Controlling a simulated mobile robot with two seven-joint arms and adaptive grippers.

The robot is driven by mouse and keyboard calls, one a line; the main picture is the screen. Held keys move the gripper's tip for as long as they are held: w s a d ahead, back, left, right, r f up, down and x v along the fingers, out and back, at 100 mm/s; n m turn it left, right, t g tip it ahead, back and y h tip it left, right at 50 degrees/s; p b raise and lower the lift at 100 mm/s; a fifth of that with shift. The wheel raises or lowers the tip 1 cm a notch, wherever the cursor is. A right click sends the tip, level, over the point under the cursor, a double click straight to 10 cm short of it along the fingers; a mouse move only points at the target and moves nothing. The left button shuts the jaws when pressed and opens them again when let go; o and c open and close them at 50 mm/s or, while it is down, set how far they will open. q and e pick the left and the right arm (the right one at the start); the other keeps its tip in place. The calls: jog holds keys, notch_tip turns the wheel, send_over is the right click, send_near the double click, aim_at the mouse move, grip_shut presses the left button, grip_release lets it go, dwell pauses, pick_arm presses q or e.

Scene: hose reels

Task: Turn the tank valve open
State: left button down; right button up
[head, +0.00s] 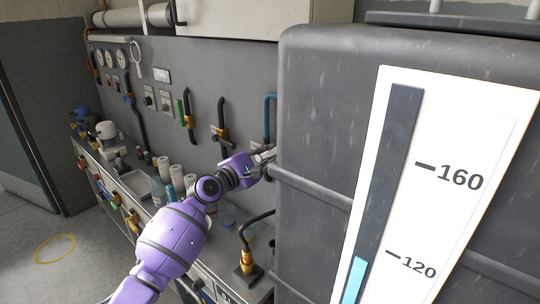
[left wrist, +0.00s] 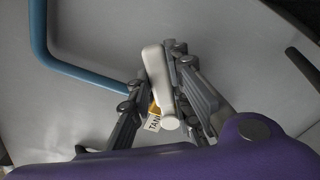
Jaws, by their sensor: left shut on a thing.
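My left gripper (head: 262,158) reaches to the wall panel beside the large grey tank (head: 320,110). In the left wrist view, my left gripper (left wrist: 165,82) is shut on a pale lever, the tank valve handle (left wrist: 157,72). The lever lies lengthwise between the fingers. A small tag reading "TAN" (left wrist: 153,123) shows beneath it, partly covered by a finger, with a bit of yellow-brass fitting (left wrist: 154,108). The valve body is mostly hidden by my fingers. My right gripper is in neither view.
A blue pipe (left wrist: 45,42) bends close to the left of the gripper; it also shows in the head view (head: 268,112). The tank with its white level gauge (head: 440,180) crowds the right. Bottles and cups (head: 165,185) stand on the bench below.

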pick_arm(q)
jog(key=c, duration=1.6)
grip_release()
jog(key=shift+s+a, duration=0.1)
jog(key=v, duration=1.2)
jog(key=shift+c, duration=0.4)
